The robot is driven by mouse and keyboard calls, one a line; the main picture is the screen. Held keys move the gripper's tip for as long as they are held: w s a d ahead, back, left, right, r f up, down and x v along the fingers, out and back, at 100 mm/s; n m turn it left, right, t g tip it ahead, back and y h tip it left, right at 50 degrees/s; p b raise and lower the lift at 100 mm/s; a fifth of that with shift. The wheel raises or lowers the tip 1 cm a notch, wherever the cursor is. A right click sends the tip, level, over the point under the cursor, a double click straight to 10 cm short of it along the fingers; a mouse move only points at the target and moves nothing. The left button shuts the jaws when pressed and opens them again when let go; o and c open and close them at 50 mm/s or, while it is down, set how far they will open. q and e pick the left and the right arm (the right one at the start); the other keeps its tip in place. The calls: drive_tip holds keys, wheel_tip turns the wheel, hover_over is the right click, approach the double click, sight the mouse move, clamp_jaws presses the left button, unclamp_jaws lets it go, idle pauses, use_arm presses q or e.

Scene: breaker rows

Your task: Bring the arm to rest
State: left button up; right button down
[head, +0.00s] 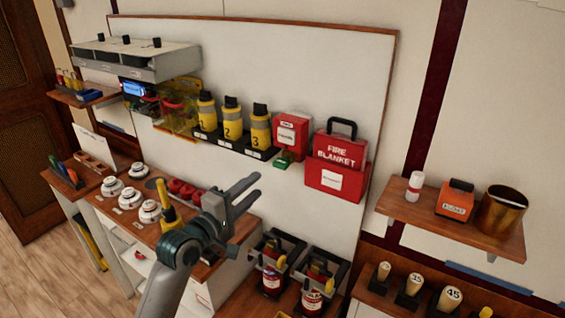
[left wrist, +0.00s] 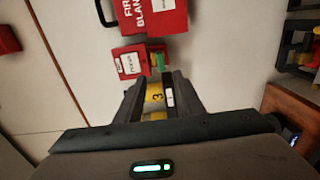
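My left arm comes up from the bottom of the head view, and its gripper (head: 256,184) is raised in front of the white wall board (head: 330,75). Its two fingers are apart with nothing visible held between them. In the left wrist view the fingers (left wrist: 160,90) also stand apart. The yellow torch numbered 3 (left wrist: 155,97) shows between them in that view. In the head view this torch (head: 261,128) stands in its black holder on the board, apart from the gripper. My right gripper is not in view.
A red fire blanket case (head: 340,150) and a smaller red box (head: 291,130) hang right of the torches. Below the gripper, a wooden counter (head: 130,205) bears white detectors and a yellow tool (head: 166,200). Extinguishers (head: 311,300) stand in racks. A shelf (head: 450,228) is at right.

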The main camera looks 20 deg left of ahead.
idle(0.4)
use_arm(q)
drive_tip(key=s+d+f+m+g, duration=0.45)
drive_tip(key=s+f, duration=0.25)
drive_tip(key=f, duration=0.3)
drive_tip(key=s+d+f+m+g, duration=0.4)
drive_tip(key=s+f, duration=0.3)
drive_tip(key=f, duration=0.4)
drive_tip(key=s+d+f+m+g+y, duration=0.1)
drive_tip(key=s+f+m+g, duration=0.15)
drive_tip(key=s, duration=0.55)
drive_tip(key=s+d+f+m+g+y, duration=0.1)
drive_tip(key=s+f+m, duration=0.3)
drive_tip(key=s, duration=0.3)
drive_tip(key=s+d+f+m+g, duration=0.2)
drive_tip(key=s+f+m, duration=0.1)
drive_tip(key=s, duration=0.5)
wheel_tip(320, 180, down, 37)
drive_tip(key=g+b, duration=0.2)
drive_tip(key=b, duration=0.6)
drive_tip(key=s+a+f+b, duration=0.1)
drive_tip(key=s+f+b, duration=0.3)
drive_tip(key=s+f, duration=0.5)
drive_tip(key=s+a+f+b, duration=0.2)
drive_tip(key=s+f, duration=0.7)
drive_tip(key=f, duration=0.6)
drive_tip(key=shift+s+a+f+m+g+y+b, duration=0.3)
drive_tip(key=shift+s+f+g+b, duration=0.1)
drive_tip(key=shift+b, duration=0.45)
